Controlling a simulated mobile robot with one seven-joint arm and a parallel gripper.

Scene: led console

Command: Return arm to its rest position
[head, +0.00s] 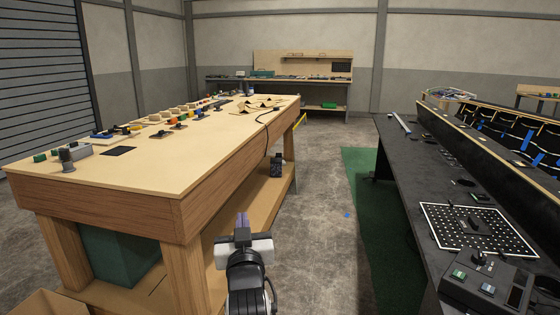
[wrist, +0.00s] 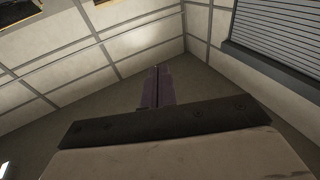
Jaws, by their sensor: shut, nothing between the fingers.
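My gripper (head: 242,221) shows at the bottom middle of the head view, at the end of my black and white arm. It points up and is in front of the gap between the wooden table and the dark bench. In the wrist view my gripper (wrist: 157,72) has its two dark fingers pressed together with nothing between them. Behind them the wrist view shows only walls, ceiling and a shutter. The lower part of my arm is cut off by the bottom edge of the head view.
A wooden workbench (head: 150,155) with several small parts stands close on the left. A dark console bench (head: 420,170) with a switch box (head: 487,285) and a perforated panel (head: 478,231) stands on the right. Concrete floor (head: 325,190) lies free between them. A back bench (head: 285,85) stands far off.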

